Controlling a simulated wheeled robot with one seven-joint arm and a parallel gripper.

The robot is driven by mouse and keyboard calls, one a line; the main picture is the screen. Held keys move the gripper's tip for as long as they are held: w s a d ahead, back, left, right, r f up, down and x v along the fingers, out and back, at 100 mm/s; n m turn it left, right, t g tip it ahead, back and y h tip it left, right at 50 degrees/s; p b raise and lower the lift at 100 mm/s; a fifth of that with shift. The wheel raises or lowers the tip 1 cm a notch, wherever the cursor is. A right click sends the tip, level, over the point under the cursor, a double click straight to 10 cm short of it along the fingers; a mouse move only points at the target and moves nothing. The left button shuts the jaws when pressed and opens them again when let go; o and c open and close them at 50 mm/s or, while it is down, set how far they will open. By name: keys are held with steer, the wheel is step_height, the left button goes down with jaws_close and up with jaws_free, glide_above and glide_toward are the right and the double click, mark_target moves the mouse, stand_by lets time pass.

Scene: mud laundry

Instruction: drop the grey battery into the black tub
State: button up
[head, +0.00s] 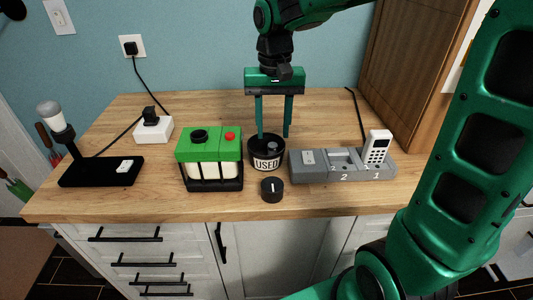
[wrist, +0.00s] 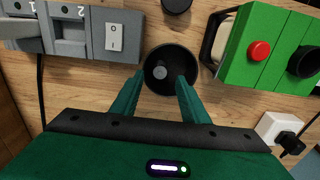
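The black tub (head: 266,161), labelled USED, stands on the wooden counter between the green-topped box and the grey dock. My gripper (head: 273,136) points down over the tub, its two green fingers apart with nothing between them; the fingertips are at about the tub's rim. In the wrist view the tub (wrist: 171,56) shows between and beyond the fingers. A small grey round end, which looks like the grey battery (wrist: 159,72), shows inside the tub, apart from the fingers. The tub's front wall hides its inside in the head view.
A green-topped box (head: 209,145) with a red button stands left of the tub. A grey numbered dock (head: 312,173) holding a white handset (head: 377,147) is at the right. A small black knob (head: 272,190) sits in front. A white plug box (head: 153,130) is at back left.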

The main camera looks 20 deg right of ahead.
steer(key=shift+w+r, duration=0.1)
steer(key=shift+r, duration=0.4)
step_height(320, 180, up, 10)
steer(key=shift+f, duration=0.15)
stand_by(0.3)
steer(key=s+d+f+m, duration=0.1)
steer(key=s+d+f, duration=0.4)
steer(key=s+d, duration=0.1)
steer(key=s+d+f+m, duration=0.1)
steer(key=s+d+f, duration=0.4)
steer(key=s, duration=0.4)
steer(key=s+d+f, duration=0.5)
steer(key=s+d, duration=0.2)
steer(key=s, duration=0.1)
steer(key=shift+s+d+f+m, duration=0.1)
steer(key=shift+s+f+m, duration=0.15)
steer(key=shift+m, duration=0.15)
steer(key=shift+r, duration=0.1)
